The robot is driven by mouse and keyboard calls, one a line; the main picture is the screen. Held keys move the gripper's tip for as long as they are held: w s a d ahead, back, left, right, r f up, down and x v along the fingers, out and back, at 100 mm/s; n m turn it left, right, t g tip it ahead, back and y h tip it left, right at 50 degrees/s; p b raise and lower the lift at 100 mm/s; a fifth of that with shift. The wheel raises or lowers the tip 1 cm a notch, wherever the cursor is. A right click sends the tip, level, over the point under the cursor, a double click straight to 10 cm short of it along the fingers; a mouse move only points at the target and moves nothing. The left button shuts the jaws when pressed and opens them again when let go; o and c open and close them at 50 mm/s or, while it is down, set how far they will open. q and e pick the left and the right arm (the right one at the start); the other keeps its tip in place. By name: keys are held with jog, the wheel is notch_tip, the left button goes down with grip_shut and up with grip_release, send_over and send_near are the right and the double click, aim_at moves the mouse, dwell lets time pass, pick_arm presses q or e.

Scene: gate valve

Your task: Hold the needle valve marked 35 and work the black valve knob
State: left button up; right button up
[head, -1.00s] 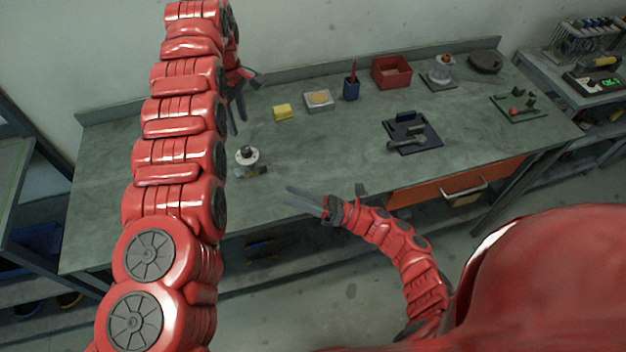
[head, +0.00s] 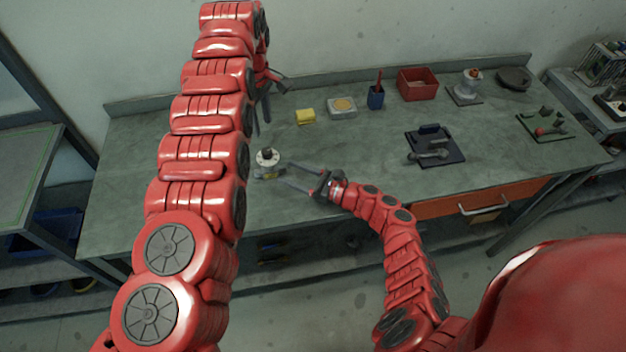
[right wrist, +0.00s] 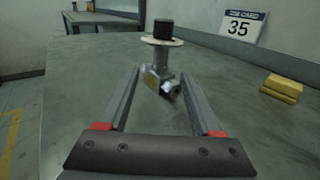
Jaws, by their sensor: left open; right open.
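The needle valve (head: 266,158) stands upright on the bench, left of centre. In the right wrist view, it has a black knob (right wrist: 163,28) on top, a pale disc under it and a grey metal body (right wrist: 160,72). My right gripper (head: 284,174) is open and level, pointing at the valve. The valve body shows between its fingertips (right wrist: 160,76) in the right wrist view, and I see no contact. My left gripper (head: 274,104) is open behind the valve, partly hidden by my left arm. The card marked 35 (right wrist: 240,26) stands behind the valve.
A yellow block (head: 305,116), a white box (head: 342,107), a blue cup (head: 376,98) and a red bin (head: 418,84) stand along the back. A dark tray (head: 436,147) with a tool lies to the right. The bench front is clear.

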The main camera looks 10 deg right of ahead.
aim_at(275, 170)
jog(key=x, duration=0.5)
jog(key=shift+w+a, duration=0.25)
jog(key=shift+a, duration=0.1)
jog(key=shift+c, duration=0.2)
grip_shut()
dwell(0.9)
